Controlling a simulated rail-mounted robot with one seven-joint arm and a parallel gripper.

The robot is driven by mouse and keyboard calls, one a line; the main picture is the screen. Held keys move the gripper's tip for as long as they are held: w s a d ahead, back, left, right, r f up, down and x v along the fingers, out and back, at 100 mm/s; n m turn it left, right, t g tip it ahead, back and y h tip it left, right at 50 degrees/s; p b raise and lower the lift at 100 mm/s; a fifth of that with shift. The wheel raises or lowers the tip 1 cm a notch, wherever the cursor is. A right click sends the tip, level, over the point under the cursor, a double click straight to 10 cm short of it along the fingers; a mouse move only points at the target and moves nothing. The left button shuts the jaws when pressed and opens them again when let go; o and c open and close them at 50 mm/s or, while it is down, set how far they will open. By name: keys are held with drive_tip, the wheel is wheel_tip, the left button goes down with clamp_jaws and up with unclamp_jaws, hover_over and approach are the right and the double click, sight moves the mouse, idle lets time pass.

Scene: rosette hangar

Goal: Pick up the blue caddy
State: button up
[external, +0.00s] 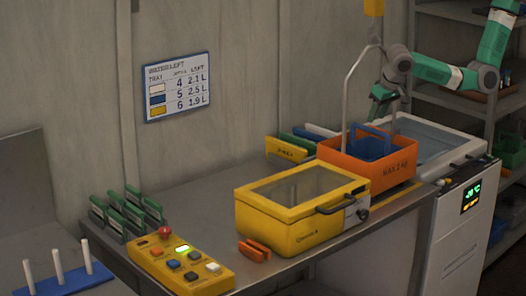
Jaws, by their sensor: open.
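The blue caddy (372,148) sits inside an orange bin (372,178) marked "MAX 2 kg". Its upright blue handle shows above the bin's rim, and its lower part is hidden by the bin's front wall. My gripper (378,112) is small in the picture, just behind and above the bin, close to the right side of the blue handle. It is open. The bin's grey bail partly crosses in front of it, and I cannot tell whether the fingers touch anything.
The bin's tall grey bail (347,95) reaches up to a yellow hoist block (374,7). A yellow lidded box (300,205) stands in front. A control panel (180,264) and green-topped racks (125,215) are at left. A white cooler (455,240) stands right. The bench's middle left is clear.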

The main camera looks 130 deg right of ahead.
sight(370, 131)
drive_tip(key=x, duration=0.6)
drive_tip(key=shift+w+d+f+p, duration=0.1)
drive_tip(key=shift+f+p, duration=0.15)
drive_tip(key=shift+p, duration=0.1)
drive_tip(key=shift+d+f, duration=0.1)
drive_tip(key=shift+f, duration=0.3)
drive_tip(key=shift+f, duration=0.2)
clamp_jaws()
drive_tip(key=shift+w, duration=0.1)
idle(1.1)
